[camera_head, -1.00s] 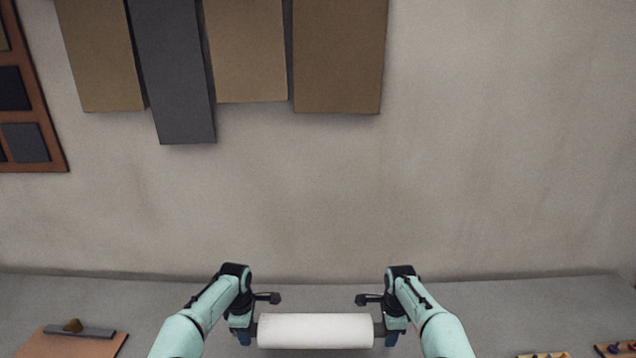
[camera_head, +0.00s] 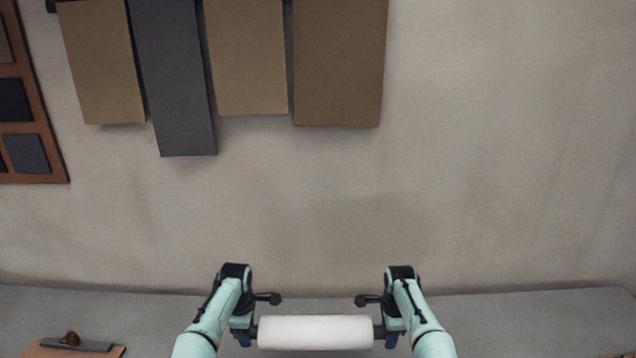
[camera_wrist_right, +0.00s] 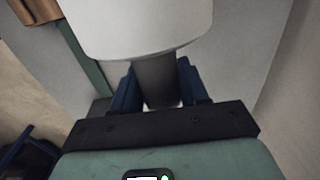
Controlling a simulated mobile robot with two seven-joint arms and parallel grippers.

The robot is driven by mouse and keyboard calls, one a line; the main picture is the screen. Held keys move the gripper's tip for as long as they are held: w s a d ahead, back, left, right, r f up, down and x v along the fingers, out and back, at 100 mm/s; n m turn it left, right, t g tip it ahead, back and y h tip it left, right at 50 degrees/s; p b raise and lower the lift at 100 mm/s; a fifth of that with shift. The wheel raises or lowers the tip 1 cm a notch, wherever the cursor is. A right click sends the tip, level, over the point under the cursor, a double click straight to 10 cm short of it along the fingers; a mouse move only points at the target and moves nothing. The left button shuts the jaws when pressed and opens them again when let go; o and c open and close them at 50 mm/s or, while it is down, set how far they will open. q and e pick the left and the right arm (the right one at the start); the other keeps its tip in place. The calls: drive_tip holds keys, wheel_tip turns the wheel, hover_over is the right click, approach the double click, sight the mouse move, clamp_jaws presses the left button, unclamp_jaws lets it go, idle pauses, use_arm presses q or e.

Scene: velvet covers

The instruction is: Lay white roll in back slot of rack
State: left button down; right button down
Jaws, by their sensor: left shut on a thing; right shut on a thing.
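The white roll (camera_head: 315,332) lies level between my two grippers at the bottom middle of the head view. My left gripper (camera_head: 250,333) is shut on the dark core at the roll's left end. My right gripper (camera_head: 383,332) is shut on the core at its right end. In the right wrist view the white roll (camera_wrist_right: 140,25) fills the top, and its dark core (camera_wrist_right: 158,80) sits between the blue fingers of my right gripper (camera_wrist_right: 157,88). The rack and its back slot cannot be made out in these frames.
A grey table (camera_head: 520,318) runs along the wall below. A clipboard-like brown board (camera_head: 75,348) with a grey bar lies at its left. Fabric panels (camera_head: 250,60) hang on the wall, with a framed swatch board (camera_head: 40,150) at far left. The wall right of the panels is bare.

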use_arm(q)
drive_tip(key=shift+w+a+r, duration=0.15)
drive_tip(key=shift+w+r, duration=0.3)
drive_tip(key=shift+r, duration=0.05)
use_arm(e)
drive_tip(key=shift+w+d+r, duration=0.1)
drive_tip(key=shift+w+r, duration=0.3)
drive_tip(key=shift+r, duration=0.05)
use_arm(q)
drive_tip(key=shift+r, duration=0.15)
use_arm(e)
drive_tip(key=shift+r, duration=0.2)
